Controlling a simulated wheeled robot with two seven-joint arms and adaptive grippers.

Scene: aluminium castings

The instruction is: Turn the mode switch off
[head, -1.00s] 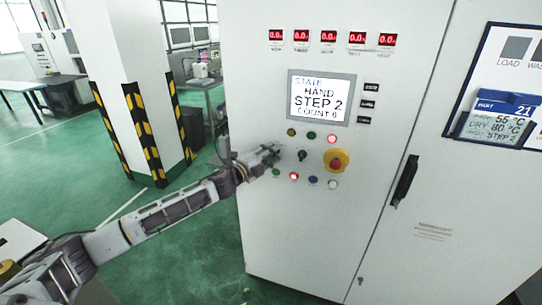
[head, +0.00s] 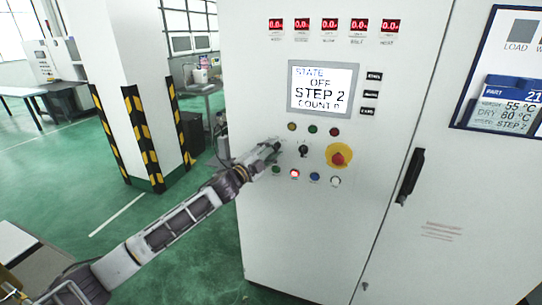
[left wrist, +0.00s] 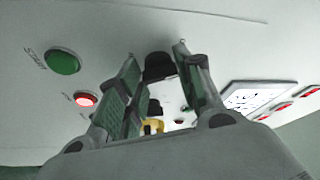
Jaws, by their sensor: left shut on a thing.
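The mode switch is a black knob that shows between my fingers in the left wrist view (left wrist: 158,67). In the head view my left gripper (head: 275,149) covers it at the left of the panel's middle row. My left gripper, also in the left wrist view (left wrist: 155,85), is shut on this knob, a finger on each side. The display (head: 320,90) reads STATE OFF and STEP 2. A second black knob (head: 303,150) stands just right of my fingertips, free of them. My right gripper is not in view.
Right of the knobs is a red emergency stop (head: 338,156) on a yellow plate. Buttons lie below, including a lit red one (head: 294,174). Indicator lamps (head: 312,131) sit above. A black door handle (head: 410,176) is farther right. A striped pillar (head: 140,120) stands left.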

